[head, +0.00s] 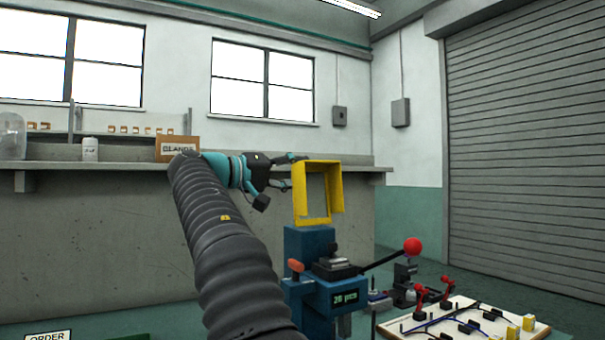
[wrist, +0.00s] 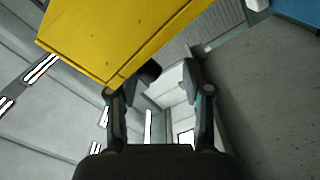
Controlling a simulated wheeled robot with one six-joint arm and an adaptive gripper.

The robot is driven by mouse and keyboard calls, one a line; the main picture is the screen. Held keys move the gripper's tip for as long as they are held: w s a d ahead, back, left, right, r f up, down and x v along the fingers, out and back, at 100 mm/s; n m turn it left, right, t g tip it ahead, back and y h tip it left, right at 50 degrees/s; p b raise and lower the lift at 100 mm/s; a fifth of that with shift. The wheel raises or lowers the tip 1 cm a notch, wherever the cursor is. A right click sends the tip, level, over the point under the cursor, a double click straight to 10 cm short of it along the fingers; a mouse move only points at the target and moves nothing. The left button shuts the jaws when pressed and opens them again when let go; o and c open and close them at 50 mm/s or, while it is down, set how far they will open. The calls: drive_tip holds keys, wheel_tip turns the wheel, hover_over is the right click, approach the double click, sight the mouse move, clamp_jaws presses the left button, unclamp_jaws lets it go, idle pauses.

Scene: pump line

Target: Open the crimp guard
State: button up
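The crimp guard (head: 335,190) is a yellow box-like frame standing raised above the blue crimp press (head: 309,243) in the head view. Its yellow face fills the upper left of the wrist view (wrist: 125,35). My gripper (head: 292,172) is at the guard's upper left side, fingers pointing toward it. In the wrist view my gripper (wrist: 168,78) has its two fingers apart with a clear gap and nothing held between them. The guard's edge lies close to the left fingertip; I cannot tell whether they touch.
A lever with a red ball knob (head: 412,245) sticks out right of the press, and an orange-red knob (head: 296,265) sits at its front left. A white board (head: 480,325) with wires and red clamps lies lower right. A shelf (head: 60,165) with a cardboard box (head: 177,148) runs behind.

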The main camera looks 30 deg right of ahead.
drive_tip(key=a, duration=1.4)
drive_tip(key=shift+w+a+p, duration=0.25)
drive_tip(key=shift+a+p, duration=0.05)
drive_tip(key=shift+a, duration=0.05)
idle(0.8)
drive_tip(key=shift+r, duration=0.1)
idle(0.4)
